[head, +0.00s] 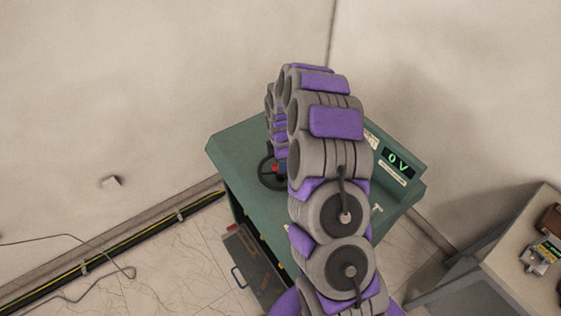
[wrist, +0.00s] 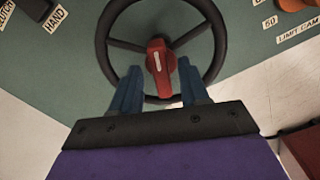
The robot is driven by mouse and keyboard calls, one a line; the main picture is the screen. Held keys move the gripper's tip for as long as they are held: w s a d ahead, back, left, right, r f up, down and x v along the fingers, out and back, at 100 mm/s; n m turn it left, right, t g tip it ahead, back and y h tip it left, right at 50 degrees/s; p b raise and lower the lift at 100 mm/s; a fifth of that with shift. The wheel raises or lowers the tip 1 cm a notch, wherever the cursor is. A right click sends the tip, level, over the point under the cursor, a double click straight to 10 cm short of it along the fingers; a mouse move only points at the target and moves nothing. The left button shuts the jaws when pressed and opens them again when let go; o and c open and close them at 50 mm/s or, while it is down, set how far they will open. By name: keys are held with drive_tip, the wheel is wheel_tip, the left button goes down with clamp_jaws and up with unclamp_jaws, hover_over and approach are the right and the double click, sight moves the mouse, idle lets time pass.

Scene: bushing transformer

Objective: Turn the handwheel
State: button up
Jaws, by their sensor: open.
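The handwheel is a black ring with spokes and a red handle-like piece at its hub. In the wrist view the handwheel (wrist: 103,43) lies on the green console top, and the red piece (wrist: 160,68) sits at its centre. My gripper (wrist: 160,82) is open, its two blue fingers on either side of the lower part of the red piece and overlapping the wheel's near rim. I cannot tell whether they touch. In the head view the handwheel (head: 262,173) shows left of my arm, which hides its right part. My gripper is mostly hidden there, with a bit of blue by the hub.
The green console (head: 235,146) carries a display (head: 398,162) reading 0 V. Labels reading CLUTCH and HAND (wrist: 55,18) and LIMIT CAM (wrist: 298,34) lie near the wheel. A bench (head: 520,255) with devices stands at right. A toolbox (head: 250,262) sits on the floor.

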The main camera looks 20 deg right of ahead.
wheel_tip(320, 180, up, 17)
idle(0.4)
drive_tip(key=shift+f, duration=0.1)
idle(0.4)
